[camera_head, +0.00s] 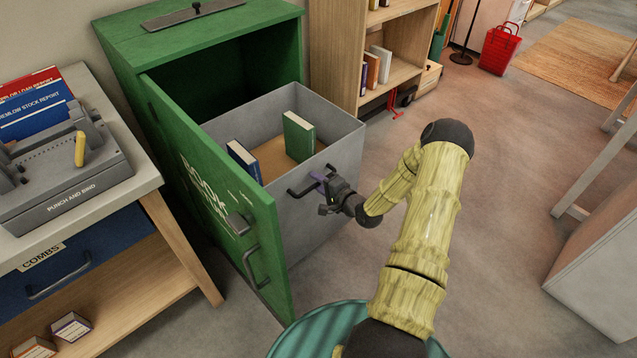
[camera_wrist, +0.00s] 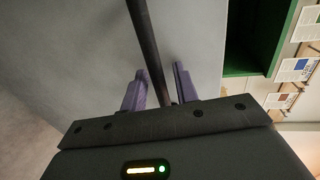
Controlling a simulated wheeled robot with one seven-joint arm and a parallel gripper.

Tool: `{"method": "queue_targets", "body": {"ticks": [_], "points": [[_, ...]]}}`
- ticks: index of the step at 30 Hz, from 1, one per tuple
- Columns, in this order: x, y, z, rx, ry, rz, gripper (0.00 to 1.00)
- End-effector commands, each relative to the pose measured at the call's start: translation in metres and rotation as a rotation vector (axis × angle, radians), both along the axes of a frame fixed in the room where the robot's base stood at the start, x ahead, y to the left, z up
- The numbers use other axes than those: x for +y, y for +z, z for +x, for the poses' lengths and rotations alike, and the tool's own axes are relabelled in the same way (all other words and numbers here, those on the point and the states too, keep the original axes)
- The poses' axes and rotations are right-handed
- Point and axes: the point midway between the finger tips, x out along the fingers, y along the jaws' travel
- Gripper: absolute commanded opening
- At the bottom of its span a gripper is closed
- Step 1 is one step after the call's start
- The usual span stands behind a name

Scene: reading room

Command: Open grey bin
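The grey bin (camera_head: 322,222) is pulled well out of the green cabinet (camera_head: 126,50), its open top showing a green book (camera_head: 298,136) and a blue book (camera_head: 243,160) inside. The green door (camera_head: 205,195) stands open on the bin's left. My gripper (camera_head: 322,181) is at the dark bar handle (camera_head: 297,193) on the bin's front. In the wrist view, the purple fingers (camera_wrist: 158,88) straddle the handle bar (camera_wrist: 147,38), with narrow gaps beside it. The bin's grey face (camera_wrist: 85,55) fills much of that view.
A desk with a punch-and-bind machine (camera_head: 65,170) and a drawer marked COMBS (camera_head: 75,262) stands at left. A wooden bookshelf (camera_head: 340,50) is behind right. A red basket (camera_head: 498,50) is farther back. Floor to the right is clear up to a grey-white cabinet (camera_head: 600,270).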

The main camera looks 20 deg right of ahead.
Motion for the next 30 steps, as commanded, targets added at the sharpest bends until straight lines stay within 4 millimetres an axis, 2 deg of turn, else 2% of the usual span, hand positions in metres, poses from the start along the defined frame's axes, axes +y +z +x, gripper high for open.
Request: {"method": "queue_targets", "body": {"ticks": [5,8,24,30], "points": [[-0.005,0.003,-0.011,0.001,-0.003,0.0,0.3],[-0.009,0.007,-0.025,0.001,-0.003,0.0,0.3],[-0.041,0.028,-0.125,0.001,-0.003,-0.001,0.3],[-0.049,0.034,-0.154,0.002,-0.001,0.0,0.3]]}}
